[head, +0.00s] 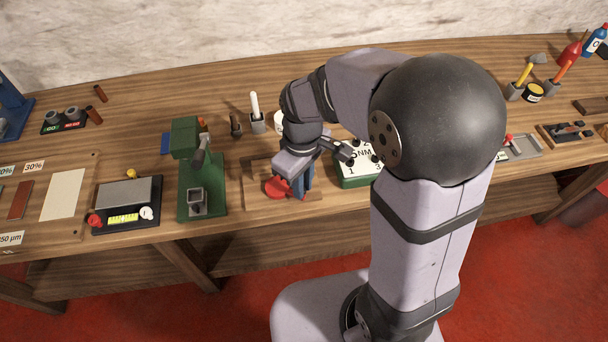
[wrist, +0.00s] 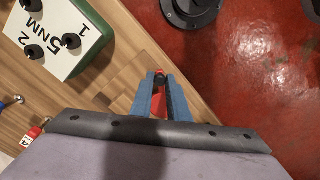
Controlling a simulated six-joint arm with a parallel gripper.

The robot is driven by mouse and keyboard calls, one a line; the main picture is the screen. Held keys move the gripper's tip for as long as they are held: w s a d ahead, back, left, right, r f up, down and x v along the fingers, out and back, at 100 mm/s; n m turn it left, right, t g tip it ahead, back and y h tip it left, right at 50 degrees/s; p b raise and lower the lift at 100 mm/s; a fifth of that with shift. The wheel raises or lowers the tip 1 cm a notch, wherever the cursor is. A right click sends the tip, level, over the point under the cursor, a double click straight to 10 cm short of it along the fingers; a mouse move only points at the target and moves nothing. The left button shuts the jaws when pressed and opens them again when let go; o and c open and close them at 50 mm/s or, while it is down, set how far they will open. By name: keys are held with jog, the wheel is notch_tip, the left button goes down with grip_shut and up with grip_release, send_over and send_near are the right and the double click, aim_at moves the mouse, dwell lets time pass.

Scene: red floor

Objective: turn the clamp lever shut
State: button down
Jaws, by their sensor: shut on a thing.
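The clamp lever is red. In the wrist view the red lever (wrist: 158,104) lies between the two blue fingers of my gripper (wrist: 161,84), with a dark part near the fingertips. My gripper (head: 303,190) is shut on it, low over the front part of the bench. In the head view a red rounded part (head: 276,187) shows just left of the fingers, over a brown wooden fixture (head: 256,169). My gripper and wrist hide much of the clamp, and I cannot tell the lever's exact angle.
A green box with a white top marked "NM" (head: 352,180) stands close to the right of my gripper. A green press-like device (head: 186,140) stands to the left, beside a small scale (head: 125,193). The bench's front edge is close, with red floor (wrist: 245,70) beyond.

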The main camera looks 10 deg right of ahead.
jog(key=m, duration=0.1)
jog(key=s+a+m+p, duration=0.1)
jog(key=m, duration=0.2)
jog(key=shift+s+a+r+m+p, duration=0.15)
jog(key=shift+s+a+m+p, duration=0.1)
jog(key=shift+a+m+p, duration=0.05)
jog(key=m, duration=0.1)
jog(key=a+m, duration=0.1)
jog(key=shift+s+a+m+p, duration=0.1)
jog(key=shift+s+m+p, duration=0.2)
jog(key=shift+p, duration=0.1)
jog(key=shift+a+m+p, duration=0.2)
jog(key=shift+a+m, duration=0.15)
jog(key=shift+m, duration=0.5)
jog(key=shift+a+m+p, duration=0.2)
jog(key=shift+a+m, duration=0.15)
jog(key=shift+m, duration=0.5)
jog(key=c, duration=1.7)
grip_release()
jog(key=shift+s, duration=0.1)
jog(key=shift+r+b, duration=0.5)
jog(key=shift+r, duration=3.1)
